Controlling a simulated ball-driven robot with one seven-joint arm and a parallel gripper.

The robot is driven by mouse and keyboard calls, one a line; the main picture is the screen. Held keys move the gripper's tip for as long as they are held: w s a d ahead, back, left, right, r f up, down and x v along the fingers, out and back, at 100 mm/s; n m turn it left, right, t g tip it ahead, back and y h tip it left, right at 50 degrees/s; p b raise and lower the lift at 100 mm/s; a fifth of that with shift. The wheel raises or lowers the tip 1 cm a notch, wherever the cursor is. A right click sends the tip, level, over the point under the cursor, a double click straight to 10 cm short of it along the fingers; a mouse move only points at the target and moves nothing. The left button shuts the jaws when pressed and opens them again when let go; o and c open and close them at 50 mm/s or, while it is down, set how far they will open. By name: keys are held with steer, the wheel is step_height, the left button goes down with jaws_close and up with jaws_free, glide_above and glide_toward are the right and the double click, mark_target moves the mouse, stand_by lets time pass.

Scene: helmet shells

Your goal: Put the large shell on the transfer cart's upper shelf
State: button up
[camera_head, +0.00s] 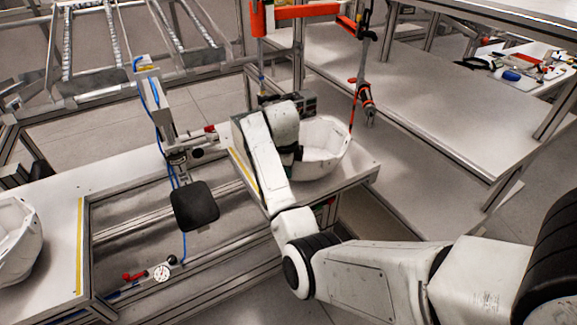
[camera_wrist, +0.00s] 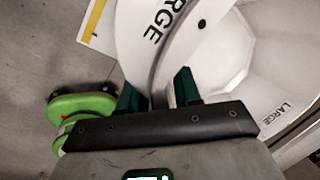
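The large shell (camera_head: 325,143), a white faceted bowl, sits on the bench at centre in the head view. It is marked "LARGE" in the wrist view (camera_wrist: 225,65). My arm reaches over its left side and hides part of it. My gripper (camera_wrist: 158,90) has its green fingers on either side of the shell's rim, with the wall filling the narrow gap between them. The fingers appear closed on the rim; fingertip contact is partly hidden. A grey shelved unit (camera_head: 440,85) stands at the right with stacked flat levels; I cannot tell whether it is the transfer cart.
Another white shell (camera_head: 17,238) lies at the far left. A fixture with a dark pad (camera_head: 195,206) and blue cables stands left of my arm. A red-and-black hanging tool (camera_head: 364,95) is close behind the large shell. The shelved unit's middle surface is mostly clear.

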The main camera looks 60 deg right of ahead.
steer(key=shift+o, duration=1.4)
steer(key=shift+r, duration=0.1)
steer(key=b+v, duration=0.1)
steer(key=v, duration=1.1)
